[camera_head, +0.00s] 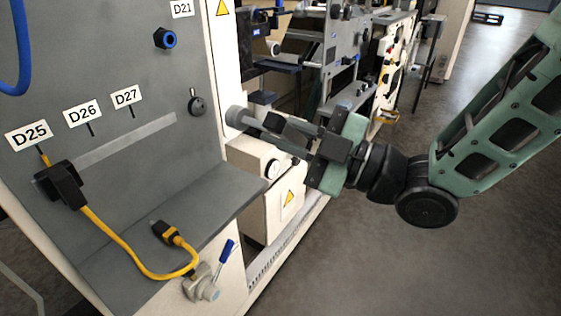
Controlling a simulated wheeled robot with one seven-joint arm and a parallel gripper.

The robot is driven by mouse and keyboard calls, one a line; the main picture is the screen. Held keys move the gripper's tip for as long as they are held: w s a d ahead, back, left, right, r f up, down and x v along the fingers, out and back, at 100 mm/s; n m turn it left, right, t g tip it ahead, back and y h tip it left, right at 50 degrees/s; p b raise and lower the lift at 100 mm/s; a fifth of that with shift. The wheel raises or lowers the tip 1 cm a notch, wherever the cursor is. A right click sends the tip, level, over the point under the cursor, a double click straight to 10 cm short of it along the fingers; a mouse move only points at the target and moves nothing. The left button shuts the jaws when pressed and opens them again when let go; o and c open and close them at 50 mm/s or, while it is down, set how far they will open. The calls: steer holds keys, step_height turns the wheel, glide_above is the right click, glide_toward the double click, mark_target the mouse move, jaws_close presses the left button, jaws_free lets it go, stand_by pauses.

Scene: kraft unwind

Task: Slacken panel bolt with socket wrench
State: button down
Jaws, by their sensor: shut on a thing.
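My gripper (272,124) reaches in from the right and is shut on a grey tool, which I take to be the socket wrench (236,116). The tool's round grey end points left, toward the pale edge of the machine's grey panel (110,75). From this angle I cannot tell whether that end touches the panel edge or stands in front of it. The gripper's fingers cover most of the tool's shaft. I cannot make out the panel bolt; it may be hidden behind the tool's end. A dark round knob (197,105) sits on the panel left of the tool.
A yellow cable (120,238) runs from a black plug (62,185) across the grey ledge (180,225). A blue-handled valve (207,283) sticks out below. A white box (270,200) with a warning sign stands under my gripper. The floor (430,270) at right is clear.

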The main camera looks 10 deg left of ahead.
mark_target(261, 128)
steer(key=shift+s+a, duration=0.2)
steer(key=shift+s, duration=0.2)
steer(key=shift+a+r+g, duration=0.2)
steer(key=shift+g, duration=0.1)
steer(key=shift+w+a+p, duration=0.3)
steer(key=shift+a, duration=0.4)
steer(key=shift+w+a+p, duration=0.25)
steer(key=shift+w+a, duration=0.05)
steer(key=shift+a, duration=0.4)
steer(key=shift+w+a+p, duration=0.3)
steer(key=shift+a, duration=0.4)
steer(key=shift+w+a+b, duration=0.3)
steer(key=shift+a+b, duration=0.4)
steer(key=shift+b, duration=0.7)
stand_by(0.8)
steer(key=shift+f+n, duration=0.15)
steer(key=shift+n, duration=0.15)
